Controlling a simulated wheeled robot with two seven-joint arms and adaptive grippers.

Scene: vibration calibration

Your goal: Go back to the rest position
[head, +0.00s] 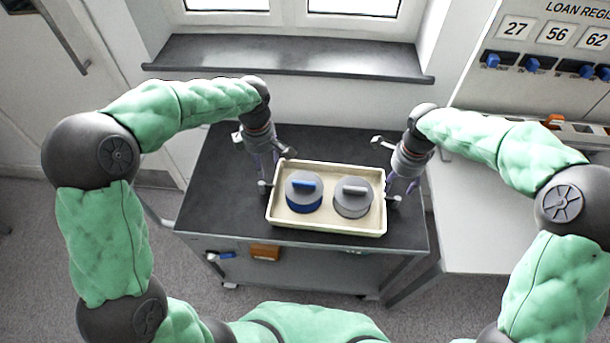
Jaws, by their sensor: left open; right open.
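My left gripper (264,184) is open and points down beside the left wall of a cream tray (327,228). My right gripper (391,199) is open and points down beside the tray's right wall. Whether either gripper touches the tray is too small to tell. The tray rests on a dark-topped cart (225,205). In the tray sit a round grey piece with a blue handle and blue lower edge (304,193) on the left and a plain grey round piece (352,197) on the right.
A window sill (290,58) runs behind the cart. At the right stand a light table (470,215) and a board with number cards and blue clips (550,40). A door (50,90) is at the left. The cart top left of the tray is clear.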

